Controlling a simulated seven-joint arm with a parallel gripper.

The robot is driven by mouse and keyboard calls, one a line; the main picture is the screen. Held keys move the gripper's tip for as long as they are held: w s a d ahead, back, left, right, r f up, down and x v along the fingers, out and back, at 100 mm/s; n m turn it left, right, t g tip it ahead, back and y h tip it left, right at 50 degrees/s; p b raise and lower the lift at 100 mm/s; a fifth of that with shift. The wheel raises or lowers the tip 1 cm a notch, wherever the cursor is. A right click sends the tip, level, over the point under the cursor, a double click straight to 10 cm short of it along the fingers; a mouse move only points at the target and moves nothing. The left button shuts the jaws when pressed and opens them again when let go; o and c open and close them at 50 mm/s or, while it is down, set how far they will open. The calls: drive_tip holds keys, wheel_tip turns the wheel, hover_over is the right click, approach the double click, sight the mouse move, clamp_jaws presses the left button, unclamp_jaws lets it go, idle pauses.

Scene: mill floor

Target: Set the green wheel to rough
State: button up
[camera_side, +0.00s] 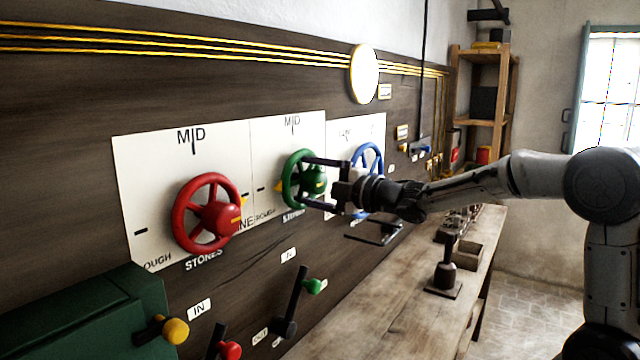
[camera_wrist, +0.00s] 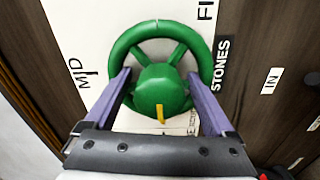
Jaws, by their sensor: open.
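The green wheel (camera_side: 292,181) is on the middle white dial plate (camera_side: 270,150). A yellow pointer (camera_side: 278,186) shows at its left, close to the left tick above the ROUGH lettering. In the wrist view, the green wheel (camera_wrist: 160,30) fills the middle, with a yellow mark (camera_wrist: 160,114) on its hub pointing down, away from the FINE lettering. My gripper (camera_side: 305,181) is at the wheel, open, one finger on each side of the hub. The fingers (camera_wrist: 160,75) overlap the rim in the wrist view. I cannot tell whether they touch it. My gripper's body hides the dial's lower part there.
A red wheel (camera_side: 181,222) is to the left and a blue wheel (camera_side: 373,152) to the right. Levers with green (camera_side: 314,286), yellow (camera_side: 176,331) and red knobs stand below. A wooden bench (camera_side: 370,310) runs beneath, with a dark stand (camera_side: 445,275) on it.

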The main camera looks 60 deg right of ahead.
drive_tip(key=s, duration=1.3)
drive_tip(key=shift+s, duration=0.35)
drive_tip(key=shift+a+f, duration=0.1)
drive_tip(key=shift+a, duration=0.05)
drive_tip(key=w+a+r+m+y, duration=0.1)
drive_tip(key=a+r+m, duration=0.25)
drive_tip(key=a, duration=0.45)
drive_tip(key=s+a+f+m+g, duration=0.1)
drive_tip(key=s+f+m+g, duration=0.5)
drive_tip(key=f, duration=0.4)
drive_tip(key=s+a+f+m+g+h, duration=0.1)
drive_tip(key=s+f+m+g, duration=0.5)
drive_tip(key=s+f, duration=0.3)
wheel_tip(320, 180, down, 2)
drive_tip(key=shift+a+f+m+g, duration=0.1)
drive_tip(key=shift+a+m+g, duration=0.25)
drive_tip(key=shift+m, duration=0.1)
